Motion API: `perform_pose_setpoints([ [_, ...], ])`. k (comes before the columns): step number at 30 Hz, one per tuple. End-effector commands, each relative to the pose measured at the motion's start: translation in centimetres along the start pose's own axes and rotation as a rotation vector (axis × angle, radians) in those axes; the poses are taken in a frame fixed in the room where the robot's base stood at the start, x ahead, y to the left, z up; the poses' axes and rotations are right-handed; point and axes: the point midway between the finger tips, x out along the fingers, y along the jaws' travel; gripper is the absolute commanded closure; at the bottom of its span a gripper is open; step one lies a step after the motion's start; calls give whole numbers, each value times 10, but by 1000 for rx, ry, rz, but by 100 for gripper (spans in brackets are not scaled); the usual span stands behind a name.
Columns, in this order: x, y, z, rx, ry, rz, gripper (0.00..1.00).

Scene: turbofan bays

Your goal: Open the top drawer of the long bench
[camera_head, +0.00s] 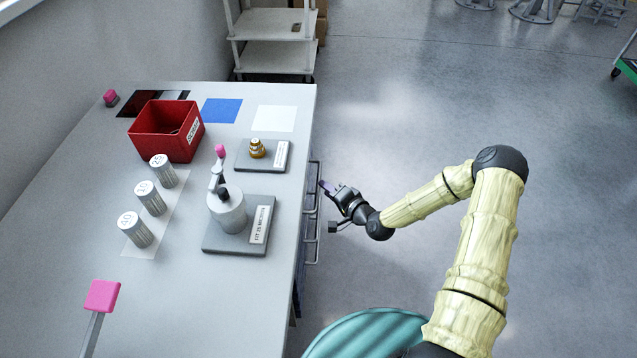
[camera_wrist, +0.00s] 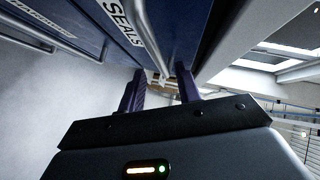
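The long bench (camera_head: 185,300) fills the left of the head view, its drawer side facing right. The top drawer handle (camera_head: 318,172) is a thin bar standing out from that side. The wrist view shows blue drawer fronts, one labelled SEALS (camera_wrist: 124,22), with a silver bar handle (camera_wrist: 146,40) beside the label. My gripper (camera_head: 326,187) is beside the upper handle, below the benchtop edge. In the wrist view its two purple fingers (camera_wrist: 160,88) are apart. The handle bar runs toward the gap between them; whether they touch it I cannot tell. The drawers look closed.
A lower handle (camera_head: 311,250) sticks out below. A red bin (camera_head: 165,132), several metal cylinders (camera_head: 150,198) and a grey fixture (camera_head: 228,212) stand on the benchtop. A teal rounded object (camera_head: 365,335) is at the bottom.

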Motion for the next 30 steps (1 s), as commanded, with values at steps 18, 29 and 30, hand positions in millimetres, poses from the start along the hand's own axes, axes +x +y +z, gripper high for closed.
perform_pose_setpoints([
  [18,53,0,0,1,0,0,66],
  [29,52,0,0,0,0,0,100],
  [30,52,0,0,0,0,0,100],
])
